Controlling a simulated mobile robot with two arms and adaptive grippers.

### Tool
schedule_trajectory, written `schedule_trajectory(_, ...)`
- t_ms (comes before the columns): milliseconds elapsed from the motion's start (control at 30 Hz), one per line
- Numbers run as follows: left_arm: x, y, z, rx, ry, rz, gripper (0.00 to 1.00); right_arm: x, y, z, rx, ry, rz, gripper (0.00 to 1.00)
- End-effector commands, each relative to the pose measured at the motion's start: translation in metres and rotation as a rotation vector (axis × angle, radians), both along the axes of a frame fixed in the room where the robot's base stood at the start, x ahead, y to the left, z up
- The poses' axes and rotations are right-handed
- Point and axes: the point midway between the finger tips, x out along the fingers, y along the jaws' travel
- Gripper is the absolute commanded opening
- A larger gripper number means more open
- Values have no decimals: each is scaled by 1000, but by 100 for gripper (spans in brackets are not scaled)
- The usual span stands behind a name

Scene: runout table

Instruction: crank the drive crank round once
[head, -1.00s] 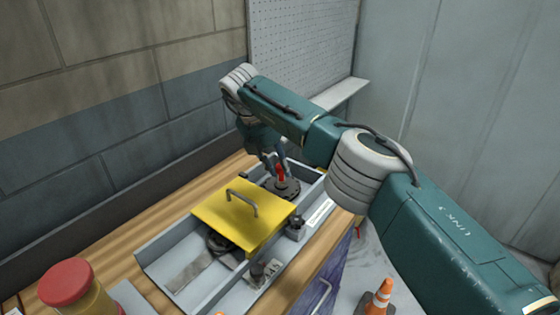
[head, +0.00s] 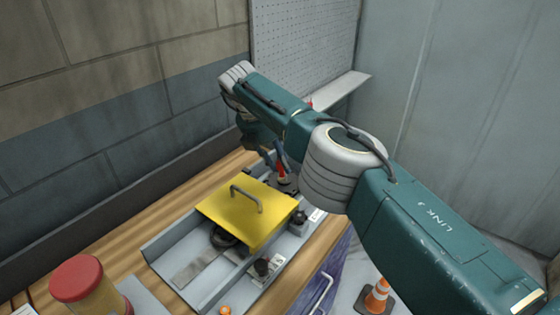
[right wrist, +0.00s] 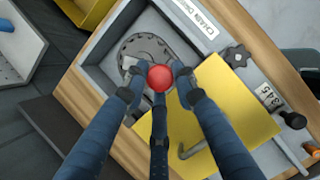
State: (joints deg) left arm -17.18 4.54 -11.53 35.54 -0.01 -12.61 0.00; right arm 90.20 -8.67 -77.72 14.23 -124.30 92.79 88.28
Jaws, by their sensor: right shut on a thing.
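The drive crank has a red knob (right wrist: 160,77) and a round grey toothed base (right wrist: 143,47), seen in the right wrist view. In the head view the red knob (head: 281,168) shows in part behind the yellow cover. My right gripper (right wrist: 160,73) is shut on the red knob, its dark fingers around it. In the head view my right gripper (head: 274,160) reaches down at the far end of the tray, partly hidden by my own arm. The crank arm under the knob is mostly hidden. My left gripper is not in view.
A yellow cover (head: 230,215) with a bar handle lies over the grey tray (head: 168,240) close to the crank. A dark knob (head: 299,217) stands beside it. A red-lidded jar (head: 77,279) stands at the near left. An orange cone (head: 378,294) is on the floor.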

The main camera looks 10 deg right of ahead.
Motion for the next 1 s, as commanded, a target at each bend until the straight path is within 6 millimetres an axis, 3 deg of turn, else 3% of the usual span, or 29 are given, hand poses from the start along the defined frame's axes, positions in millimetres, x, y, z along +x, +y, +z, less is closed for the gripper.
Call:
schedule_trajectory(67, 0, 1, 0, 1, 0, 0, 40, 4, 0, 5, -4, -15, 5, 0)
schedule_trajectory(100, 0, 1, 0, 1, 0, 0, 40, 4, 0, 5, -3, -14, 5, 35)
schedule_trajectory(167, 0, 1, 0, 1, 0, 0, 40, 3, 0, 5, -2, -12, 4, 45)
schedule_trajectory(533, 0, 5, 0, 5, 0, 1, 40, 1, 1, 6, -1, -7, 2, 45)
schedule_trajectory(867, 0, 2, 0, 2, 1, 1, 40, -5, 19, 49, -4, -12, 4, 45)
schedule_trajectory(1000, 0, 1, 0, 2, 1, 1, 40, -10, 32, 49, -2, -8, 8, 45)
